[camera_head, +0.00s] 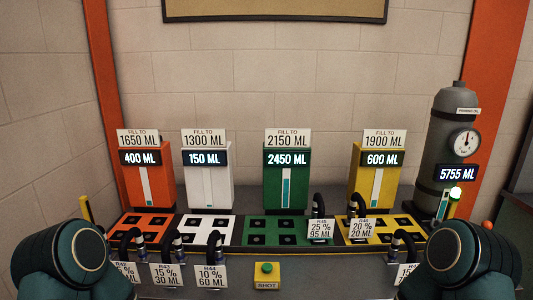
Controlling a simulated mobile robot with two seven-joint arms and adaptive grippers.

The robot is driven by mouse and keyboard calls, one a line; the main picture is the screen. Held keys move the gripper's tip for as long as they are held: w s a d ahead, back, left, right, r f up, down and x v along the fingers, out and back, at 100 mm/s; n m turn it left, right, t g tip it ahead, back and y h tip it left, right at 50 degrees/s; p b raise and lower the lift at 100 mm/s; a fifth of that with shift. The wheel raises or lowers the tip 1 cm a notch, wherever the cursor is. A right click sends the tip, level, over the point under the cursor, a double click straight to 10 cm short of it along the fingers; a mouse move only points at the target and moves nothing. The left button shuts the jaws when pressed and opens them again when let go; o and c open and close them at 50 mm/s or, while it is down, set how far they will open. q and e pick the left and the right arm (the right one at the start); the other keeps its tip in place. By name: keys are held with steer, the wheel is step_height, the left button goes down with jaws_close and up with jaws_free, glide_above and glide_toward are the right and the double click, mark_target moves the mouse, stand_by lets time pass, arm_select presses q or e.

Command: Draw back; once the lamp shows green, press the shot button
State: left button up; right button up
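The shot button (267,268) is a green cap on a yellow box at the front middle of the bench, with a SHOT label below it. Nothing covers it. The lamp (456,193) at the right, beside the grey cylinder, glows bright, whitish green. My two arms show only as dark rounded links in the lower left and lower right corners. Both grippers are out of the picture, so their state is hidden.
Orange (128,186), white (220,187), green (301,187) and yellow (361,187) tanks stand at the back, reading 400, 150, 2450 and 600 ML. The grey cylinder (450,135) reads 5755 ML. Black hoses with tags (211,277) line the front. Space around the button looks clear.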

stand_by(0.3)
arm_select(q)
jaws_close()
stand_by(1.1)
